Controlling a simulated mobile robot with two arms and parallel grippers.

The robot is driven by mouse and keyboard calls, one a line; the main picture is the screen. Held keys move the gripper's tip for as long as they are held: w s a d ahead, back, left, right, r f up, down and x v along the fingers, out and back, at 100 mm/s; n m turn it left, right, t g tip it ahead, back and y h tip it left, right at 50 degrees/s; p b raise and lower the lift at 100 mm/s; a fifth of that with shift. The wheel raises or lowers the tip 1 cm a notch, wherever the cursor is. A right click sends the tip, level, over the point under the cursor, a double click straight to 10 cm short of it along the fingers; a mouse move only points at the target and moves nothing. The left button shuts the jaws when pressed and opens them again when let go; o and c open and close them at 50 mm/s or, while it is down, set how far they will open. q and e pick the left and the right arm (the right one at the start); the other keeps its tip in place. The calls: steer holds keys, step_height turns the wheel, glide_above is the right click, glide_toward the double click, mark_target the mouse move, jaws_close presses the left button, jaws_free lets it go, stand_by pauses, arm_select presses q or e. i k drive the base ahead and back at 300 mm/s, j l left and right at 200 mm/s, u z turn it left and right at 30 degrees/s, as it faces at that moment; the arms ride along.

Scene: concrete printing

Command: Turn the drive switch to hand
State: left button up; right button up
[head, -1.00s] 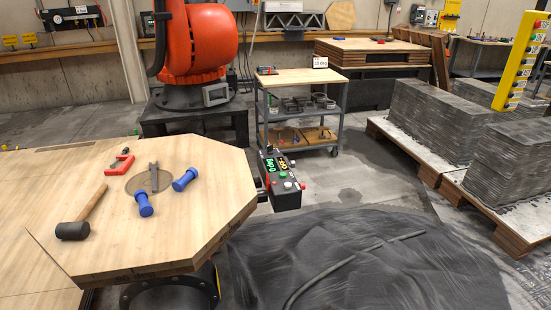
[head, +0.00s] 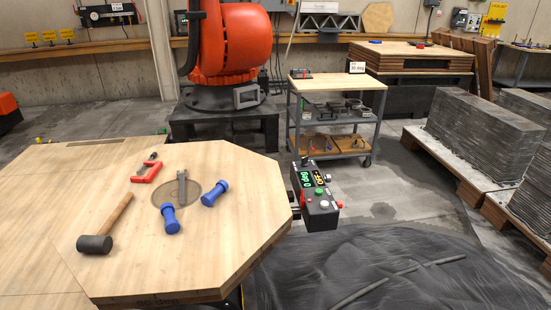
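A dark control box (head: 322,217) is fixed to the right edge of the wooden octagonal table (head: 225,255). Its sloped top carries a green lit display (head: 305,180), an orange lit display (head: 318,178), a green button (head: 319,191), a pale knob (head: 324,204) and a red part at its right side. A small dark lever or knob stands at its far end. The markings are too small to read, so I cannot tell which control is the drive switch or how it is set. Neither of my grippers is in view.
On the table lie a mallet (head: 95,243), a red clamp (head: 146,172), two blue-handled tools and a grey metal piece. Behind are an orange robot arm (head: 232,45) and a shelf cart (head: 334,84). Dark sheeting (head: 400,270) covers the floor right of the table.

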mark_target(304, 163)
steer(key=i+l+u, duration=0.3)
steer(key=u, duration=0.2)
steer(key=i+l+u, duration=0.35)
steer(key=u, duration=0.15)
steer(key=l, duration=0.1)
